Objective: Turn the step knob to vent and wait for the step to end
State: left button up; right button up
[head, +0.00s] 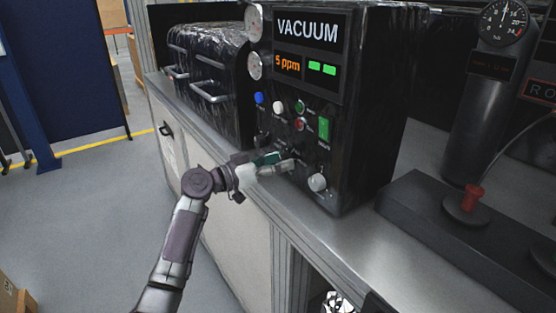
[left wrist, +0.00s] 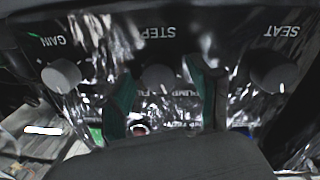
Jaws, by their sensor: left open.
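The step knob (left wrist: 160,78) is a grey round knob under the upside-down STEP label in the left wrist view. My left gripper (left wrist: 163,90) is open, with one green-padded finger on each side of the knob. I cannot tell whether either finger touches it. In the head view the left gripper (head: 284,161) is at the lower front of the black control box (head: 365,110) and hides the step knob. The display (head: 307,32) reads VACUUM, with 5 ppm and two green bars below. The knob's pointer and its position marks are not readable.
The gain knob (left wrist: 61,76) and the dark seat knob (left wrist: 271,72) flank the step knob. Coloured buttons and a green switch (head: 324,128) sit above. A black chamber with handles (head: 212,92) stands left, and a stand with a red knob (head: 470,197) right. My right gripper does not show.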

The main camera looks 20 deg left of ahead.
pick_arm(q)
jog(key=c, duration=1.1)
jog(key=shift+c, duration=0.2)
jog(key=shift+n, duration=0.3)
jog(key=n, duration=0.3)
jog(key=shift+n+b, duration=0.3)
jog(key=shift+b, duration=0.05)
jog(key=n, duration=0.5)
jog(key=shift+t+p, duration=0.3)
jog(key=shift+p, duration=0.1)
jog(key=o, duration=1.1)
jog(key=shift+o, duration=0.2)
jog(key=v, duration=1.2)
jog(key=shift+f, duration=0.15)
